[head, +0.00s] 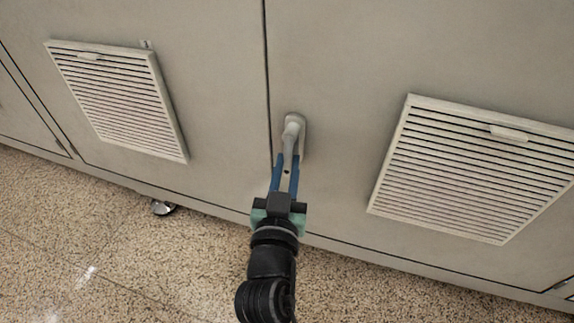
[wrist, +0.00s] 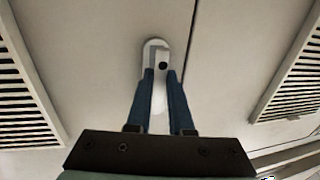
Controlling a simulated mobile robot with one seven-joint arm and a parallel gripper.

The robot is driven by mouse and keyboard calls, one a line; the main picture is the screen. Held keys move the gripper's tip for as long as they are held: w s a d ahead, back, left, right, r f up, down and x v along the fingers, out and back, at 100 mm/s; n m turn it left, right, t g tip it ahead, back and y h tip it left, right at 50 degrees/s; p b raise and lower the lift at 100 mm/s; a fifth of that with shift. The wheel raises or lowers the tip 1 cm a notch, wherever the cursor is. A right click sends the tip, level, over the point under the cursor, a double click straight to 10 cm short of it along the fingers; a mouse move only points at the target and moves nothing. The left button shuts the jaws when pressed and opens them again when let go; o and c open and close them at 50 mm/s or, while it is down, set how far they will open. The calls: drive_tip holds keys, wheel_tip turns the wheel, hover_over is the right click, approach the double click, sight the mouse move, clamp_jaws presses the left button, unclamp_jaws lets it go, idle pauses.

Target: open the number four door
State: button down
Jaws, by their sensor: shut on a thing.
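A grey cabinet door (head: 345,50) with a pale lever handle (head: 291,132) fills the right of the head view. The handle hangs downward from its mount, just right of the dark vertical seam. The door sits flush with the panel on its left. No door number is readable. My gripper (head: 285,165) has its blue fingers on both sides of the handle's lower part and is shut on it. In the wrist view my gripper (wrist: 160,85) holds the handle (wrist: 159,60) between its fingers; the fingers hide the handle's sides.
A louvred vent (head: 480,165) is on the door's right side. Another vent (head: 120,97) is on the left panel (head: 215,60). A caster foot (head: 163,208) shows under the cabinet. The speckled floor (head: 130,260) in front is clear.

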sight(320, 139)
drive_tip(key=shift+r+p, duration=0.15)
drive_tip(key=shift+p, duration=0.25)
drive_tip(key=n+p, duration=0.1)
drive_tip(key=p, duration=0.2)
drive_tip(key=shift+s+d+r+n, duration=0.15)
drive_tip(key=shift+d+r+n, duration=0.1)
drive_tip(key=shift+d+n, duration=0.15)
drive_tip(key=n+p, duration=0.1)
drive_tip(key=p, duration=0.1)
drive_tip(key=d+n+p, duration=0.1)
drive_tip(key=shift+s+r+g+p, duration=0.15)
drive_tip(key=shift+r+g+p, duration=0.1)
drive_tip(key=shift+g+p, duration=0.15)
drive_tip(key=d+r+n+p, duration=0.1)
drive_tip(key=n+p, duration=0.1)
drive_tip(key=p, duration=0.1)
drive_tip(key=n+g+h+p, duration=0.1)
drive_tip(key=n+p, duration=0.2)
drive_tip(key=d+r+n+p, duration=0.1)
drive_tip(key=n+p, duration=0.1)
drive_tip(key=n, duration=0.1)
drive_tip(key=shift+s+d+r+h+p, duration=0.3)
drive_tip(key=shift+s+r+p, duration=0.05)
drive_tip(key=shift+s+p, duration=0.05)
drive_tip(key=shift+d+r+n+g+h+p, duration=0.1)
drive_tip(key=shift+r+n+g+h+p, duration=0.15)
drive_tip(key=shift+n+p, duration=0.4)
drive_tip(key=shift+r+n+g+h+p, duration=0.15)
drive_tip(key=shift+r+n+p, duration=0.25)
drive_tip(key=shift+n, duration=0.45)
